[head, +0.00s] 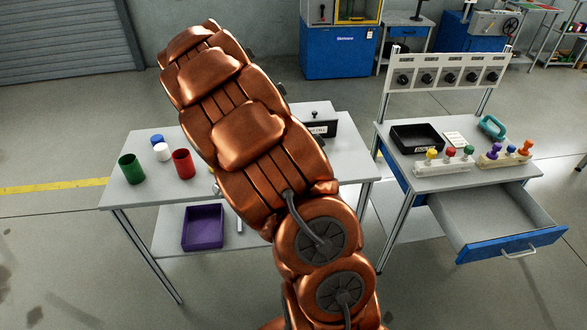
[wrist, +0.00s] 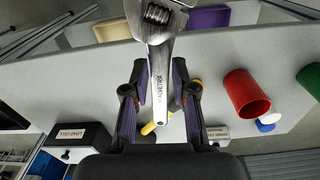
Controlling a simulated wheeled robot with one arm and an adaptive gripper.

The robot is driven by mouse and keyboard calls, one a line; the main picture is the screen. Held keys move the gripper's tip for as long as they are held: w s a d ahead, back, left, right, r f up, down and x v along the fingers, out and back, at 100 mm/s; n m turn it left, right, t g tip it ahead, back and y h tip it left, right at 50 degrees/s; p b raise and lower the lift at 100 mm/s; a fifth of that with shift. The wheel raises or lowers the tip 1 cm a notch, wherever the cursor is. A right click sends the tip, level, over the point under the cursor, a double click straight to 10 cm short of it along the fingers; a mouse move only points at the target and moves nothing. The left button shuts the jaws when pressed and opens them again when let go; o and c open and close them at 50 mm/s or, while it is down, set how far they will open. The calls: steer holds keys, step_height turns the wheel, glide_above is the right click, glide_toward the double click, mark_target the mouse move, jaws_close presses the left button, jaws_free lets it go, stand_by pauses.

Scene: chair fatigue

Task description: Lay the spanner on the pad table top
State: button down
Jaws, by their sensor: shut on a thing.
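The spanner (wrist: 159,75) is a silver adjustable one, seen in the wrist view with its jaw head at the top edge of the picture. My gripper (wrist: 159,95) is shut on its handle, with a dark finger on each side. The spanner is over a light grey table top (wrist: 85,85); the gap between them is hard to judge. The same grey table top (head: 145,190) shows in the head view. There my copper arm covers its middle and hides my gripper and the spanner. Which table is the pad table is not marked.
Red (head: 183,163) and green (head: 131,168) cups stand on the table's left, with white and blue pieces. A black labelled box (head: 318,123) stands at the back right. A purple tray (head: 203,227) is on the lower shelf. A right-hand bench has an open drawer (head: 500,219).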

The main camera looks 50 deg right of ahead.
steer(key=s+d+f+m, duration=0.2)
steer(key=s+d+m, duration=0.6)
steer(key=s+d, duration=0.25)
steer(key=s+d+f+m, duration=0.3)
steer(key=s+d+m, duration=0.65)
steer(key=d, duration=0.25)
steer(key=shift+n, duration=0.45)
steer(key=w+p, duration=0.1)
steer(key=w, duration=0.4)
steer(key=w+a+f+p, duration=0.1)
steer(key=w+p, duration=0.1)
steer(key=w, duration=0.3)
steer(key=w+p, duration=0.2)
steer(key=w, duration=0.3)
steer(key=shift+w+a+f, duration=0.1)
steer(key=shift+a+f, duration=0.05)
steer(key=shift+a, duration=0.1)
steer(key=shift+w+f+p, duration=0.1)
steer(key=shift+w+p, duration=0.05)
steer(key=shift+p, duration=0.25)
step_height(320, 180, down, 3)
steer(key=shift+r+p, duration=0.1)
steer(key=shift+p, duration=0.7)
steer(key=shift+f, duration=0.3)
steer(key=shift+f, duration=0.15)
steer(key=c, duration=0.9)
jaws_free()
steer(key=shift+c, duration=0.2)
